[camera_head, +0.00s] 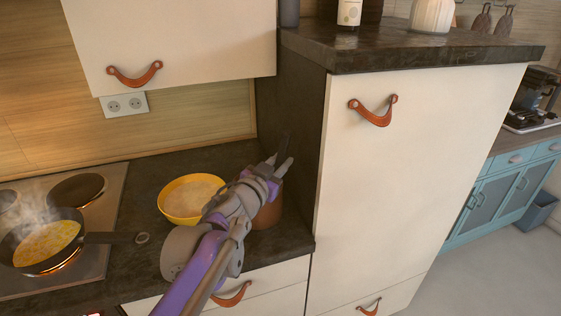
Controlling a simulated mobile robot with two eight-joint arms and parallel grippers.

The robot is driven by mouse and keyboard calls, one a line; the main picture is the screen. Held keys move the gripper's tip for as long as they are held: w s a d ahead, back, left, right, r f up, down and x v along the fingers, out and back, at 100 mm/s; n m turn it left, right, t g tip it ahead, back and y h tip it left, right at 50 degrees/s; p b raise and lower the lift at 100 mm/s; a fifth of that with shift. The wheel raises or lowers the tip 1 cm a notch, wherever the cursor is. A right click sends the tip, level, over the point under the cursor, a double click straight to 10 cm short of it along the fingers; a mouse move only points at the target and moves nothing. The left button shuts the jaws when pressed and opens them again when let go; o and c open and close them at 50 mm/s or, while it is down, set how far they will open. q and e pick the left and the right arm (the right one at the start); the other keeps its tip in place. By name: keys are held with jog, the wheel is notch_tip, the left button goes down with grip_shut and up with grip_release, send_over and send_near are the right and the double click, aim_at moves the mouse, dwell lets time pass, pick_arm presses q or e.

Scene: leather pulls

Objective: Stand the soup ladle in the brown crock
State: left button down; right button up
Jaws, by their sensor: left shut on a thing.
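The brown crock (267,214) stands on the dark counter beside the tall cabinet's side wall, partly hidden behind my left arm. My left gripper (279,164) is above the crock's opening and is shut on the soup ladle. A dark upright piece of the ladle (285,142) shows above the fingers against the dark cabinet wall. The rest of the ladle is hidden, so I cannot tell whether its lower end is inside the crock. My right gripper is not in view.
A yellow bowl (181,207) stands just left of my left arm. A steaming frying pan (72,227) sits on the stove, its handle pointing right toward my arm. The tall cabinet (415,150) closes off the right side. Some bare counter lies behind the bowl.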

pick_arm(q)
jog(key=shift+f, duration=0.1)
jog(key=c, duration=0.6)
grip_release()
jog(key=shift+c, duration=0.2)
jog(key=shift+s, duration=0.1)
jog(key=v, duration=1)
jog(key=shift+s, duration=0.3)
jog(key=shift+a, duration=0.15)
jog(key=shift+r+p, duration=1)
jog(key=shift+r, duration=0.6)
